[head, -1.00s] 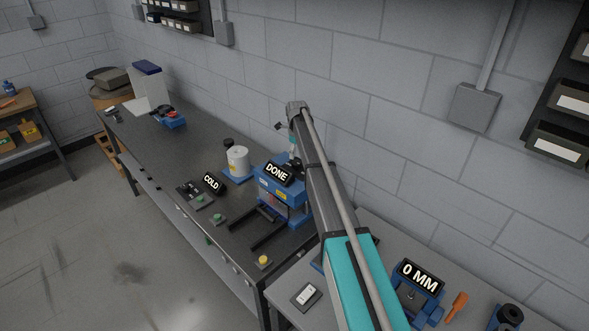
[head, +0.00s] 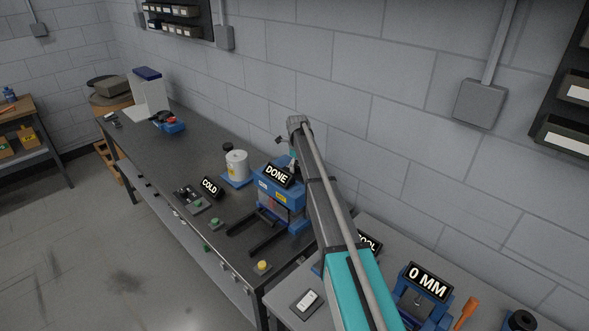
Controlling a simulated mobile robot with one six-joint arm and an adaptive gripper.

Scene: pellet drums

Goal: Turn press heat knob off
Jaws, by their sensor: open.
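The blue press (head: 268,191) stands on the dark bench (head: 232,205), with a "DONE" display (head: 277,175) on top and white and yellow labels on its front. I cannot pick out its heat knob for certain. Left of the press, a small control box (head: 196,206) with a green button and dark parts stands by a "COLD" display (head: 209,186). My arm rises past the right side of the press and hides part of it. My gripper cannot be made out; the arm's far end is behind its own links.
A white canister (head: 237,165) on a blue base stands behind the control box. A yellow button (head: 262,266) is at the near bench end. On the grey table (head: 284,287) at right are a "0 MM" display (head: 427,282) and an orange-handled tool (head: 466,312). The block wall is close behind.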

